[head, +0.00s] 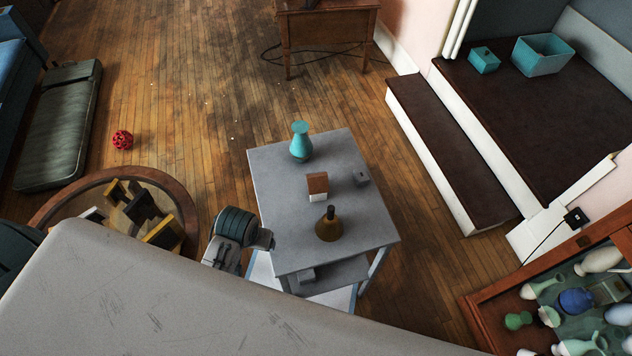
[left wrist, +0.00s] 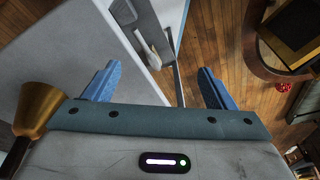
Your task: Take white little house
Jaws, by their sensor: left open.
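A small white house (head: 317,197) with a brown roof stands on the grey table (head: 285,225), between a turquoise vase and a brass bell. I do not make it out in the left wrist view. My left gripper (head: 267,240) is at the table's left edge, left of the bell and apart from the house. In the left wrist view its two blue fingers (left wrist: 157,82) are spread with nothing between them. My right gripper is not in view.
The brass bell (head: 329,228) is close to my left gripper and also shows in the left wrist view (left wrist: 38,108). The turquoise vase (head: 300,143) and a small grey box (head: 361,177) share the tabletop. A round table (head: 62,192) stands at left.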

